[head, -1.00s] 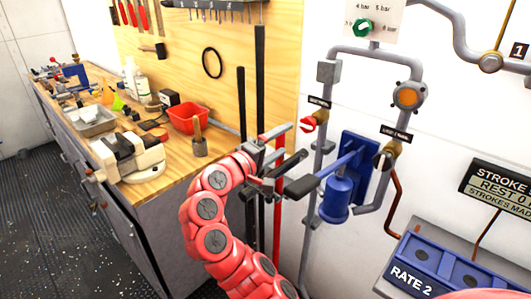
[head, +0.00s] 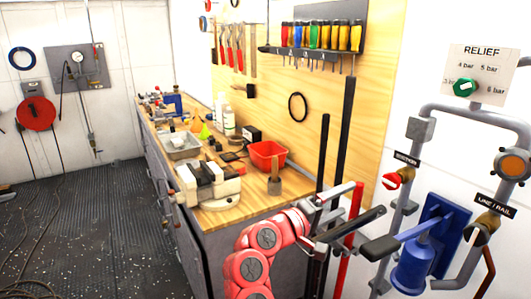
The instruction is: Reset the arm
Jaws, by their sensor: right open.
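My right arm (head: 262,237), red and jointed, rises from the bottom of the head view. My right gripper (head: 369,199) is at its end, grey with dark parts. Its two fingers are apart and I see nothing held between them. In the picture it lies just above the black grip of the blue hand pump's lever (head: 400,241); I cannot tell whether they touch. The blue pump body (head: 411,268) is at the lower right. My left gripper is not in view.
Wall pipes (head: 425,115) with a red valve handle (head: 391,181) are at right. Dark floor (head: 80,225) at left is mostly open, with some cables.

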